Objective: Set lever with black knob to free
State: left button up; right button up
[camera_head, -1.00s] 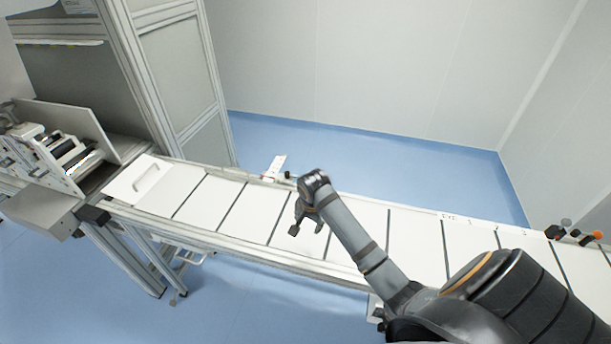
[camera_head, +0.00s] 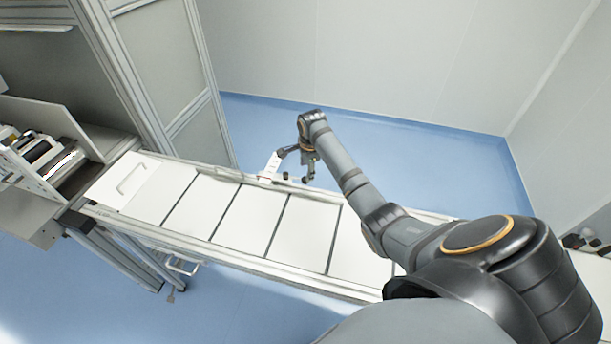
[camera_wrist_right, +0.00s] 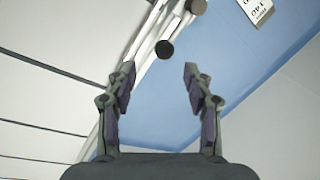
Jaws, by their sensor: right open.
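A small black knob (camera_head: 286,176) shows at the far rail of the conveyor, under my right gripper. In the right wrist view a dark round knob (camera_wrist_right: 164,49) appears between the fingertips and a little beyond them, on a pale rod or rail. A second, brownish knob (camera_wrist_right: 197,6) shows at the top edge. My right gripper (camera_head: 293,167) is open and empty above the far rail; its spread fingers also show in the right wrist view (camera_wrist_right: 160,72). No contact with the knob is visible. I cannot read the lever's position. My left gripper is not in view.
A white label plate (camera_head: 271,164) stands beside the knob; its print shows partly in the right wrist view (camera_wrist_right: 258,8). The conveyor of white panels (camera_head: 240,222) runs below my right arm. Blue floor (camera_head: 400,145) lies open behind it. Other knobs (camera_head: 573,241) sit at far right.

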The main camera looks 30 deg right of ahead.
aim_at(298, 178)
jog(key=x, duration=0.4)
jog(key=shift+w+d+f, duration=0.3)
jog(key=x, duration=0.2)
jog(key=shift+w+f, duration=0.25)
jog(key=shift+f, duration=0.15)
jog(key=shift+s+a, duration=0.1)
jog(key=shift+s, duration=0.05)
jog(key=shift+c, duration=0.8)
jog(key=shift+f, duration=0.1)
jog(key=shift+c, duration=1.2)
jog(key=c, duration=0.5)
grip_shut()
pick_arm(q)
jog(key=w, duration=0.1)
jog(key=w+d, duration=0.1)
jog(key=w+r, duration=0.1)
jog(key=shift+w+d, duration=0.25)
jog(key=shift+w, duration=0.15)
